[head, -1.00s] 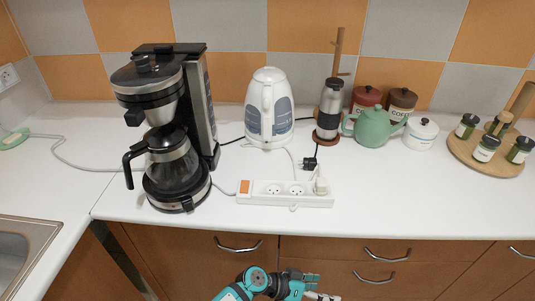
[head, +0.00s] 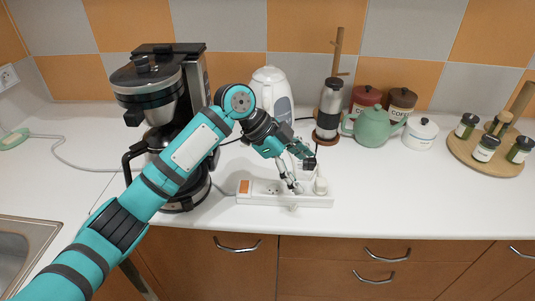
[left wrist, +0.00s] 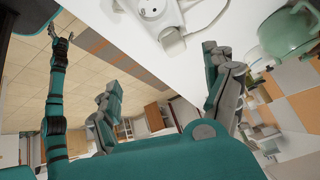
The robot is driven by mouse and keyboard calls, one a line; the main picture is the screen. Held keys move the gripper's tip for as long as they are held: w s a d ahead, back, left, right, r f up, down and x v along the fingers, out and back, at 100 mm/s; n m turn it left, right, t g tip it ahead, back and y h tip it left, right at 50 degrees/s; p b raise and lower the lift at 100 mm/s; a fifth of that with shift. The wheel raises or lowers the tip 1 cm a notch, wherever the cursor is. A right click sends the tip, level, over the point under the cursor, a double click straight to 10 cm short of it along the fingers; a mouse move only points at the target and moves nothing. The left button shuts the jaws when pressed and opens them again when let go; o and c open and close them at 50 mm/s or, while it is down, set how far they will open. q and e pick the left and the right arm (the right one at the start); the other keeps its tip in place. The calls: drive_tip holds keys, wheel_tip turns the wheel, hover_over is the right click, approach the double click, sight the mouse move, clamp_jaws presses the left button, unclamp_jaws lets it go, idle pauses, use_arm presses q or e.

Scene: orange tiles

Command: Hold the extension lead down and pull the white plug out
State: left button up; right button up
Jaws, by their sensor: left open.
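The white extension lead (head: 255,199) lies along the front of the white counter, with an orange switch at its left end. The white plug (head: 320,186) sits in the socket at its right end. My left gripper (head: 293,184) is low over the middle of the lead, left of the white plug, and part of the sockets is hidden behind it. Whether it touches the lead I cannot tell. In the left wrist view its fingers (left wrist: 165,95) are wide apart with nothing between them, and part of the lead (left wrist: 150,10) shows at the top. My right gripper (left wrist: 61,32) is small there, away from the counter.
The coffee machine (head: 205,90) stands left, partly behind my left arm, and the white kettle (head: 270,80) stands behind the gripper. A green teapot (head: 374,128) stands right. The counter's front right is clear.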

sight(285, 188)
use_arm(q)
drive_tip(key=w+a+r+n+y, duration=0.1)
drive_tip(key=w+a+n+y, duration=0.15)
drive_tip(key=a, duration=0.45)
drive_tip(key=shift+y, duration=0.45)
drive_tip(key=x, duration=1.1)
drive_tip(key=shift+f, duration=0.2)
drive_tip(key=shift+c, duration=0.3)
drive_tip(key=c, duration=1.3)
drive_tip(key=o, duration=1.3)
drive_tip(key=shift+o, duration=0.2)
drive_tip(key=shift+r, duration=0.15)
